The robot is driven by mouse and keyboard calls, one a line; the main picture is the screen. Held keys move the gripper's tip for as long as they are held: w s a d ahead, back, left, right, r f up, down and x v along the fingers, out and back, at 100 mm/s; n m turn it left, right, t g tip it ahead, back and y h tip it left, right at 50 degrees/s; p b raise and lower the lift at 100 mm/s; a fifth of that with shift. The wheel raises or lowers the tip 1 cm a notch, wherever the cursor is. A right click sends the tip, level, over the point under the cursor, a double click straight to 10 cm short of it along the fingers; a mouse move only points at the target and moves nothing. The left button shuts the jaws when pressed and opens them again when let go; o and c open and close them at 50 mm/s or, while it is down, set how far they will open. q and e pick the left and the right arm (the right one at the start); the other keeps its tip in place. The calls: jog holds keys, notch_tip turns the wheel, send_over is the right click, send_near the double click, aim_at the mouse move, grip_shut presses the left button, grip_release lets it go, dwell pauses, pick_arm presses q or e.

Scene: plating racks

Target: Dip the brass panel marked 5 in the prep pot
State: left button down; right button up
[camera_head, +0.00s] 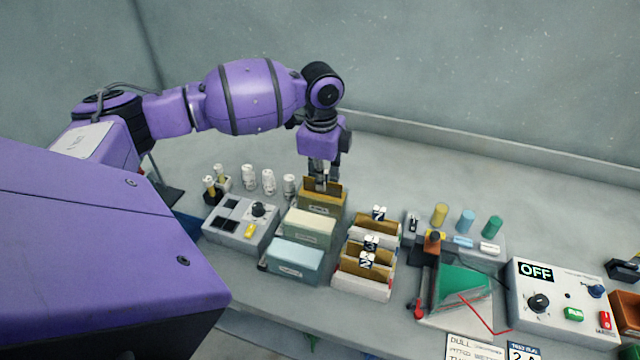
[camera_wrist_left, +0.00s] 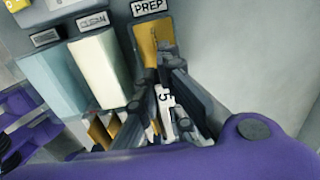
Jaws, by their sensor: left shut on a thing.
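My left gripper (camera_head: 322,184) points down at the prep pot (camera_head: 318,209), the brown box at the back of the row of pots. It is shut on the brass panel (camera_head: 334,186), whose upper part shows as an upright brown plate above the pot's rim. How deep the panel sits in the pot is hidden. In the left wrist view the fingers (camera_wrist_left: 164,72) are closed, with a white tag marked 5 (camera_wrist_left: 165,98) between them. The PREP label (camera_wrist_left: 149,6) lies just beyond. My right gripper is not in view.
A cream pot (camera_head: 309,228) and a pale blue pot (camera_head: 297,258) stand in front. A rack (camera_head: 362,286) with tagged panels stands right of them. A grey control box (camera_head: 240,222) is at left; a box reading OFF (camera_head: 560,290) is at right. White bottles (camera_head: 268,182) stand behind.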

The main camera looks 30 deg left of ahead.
pick_arm(q)
jog(key=shift+r, duration=2.65)
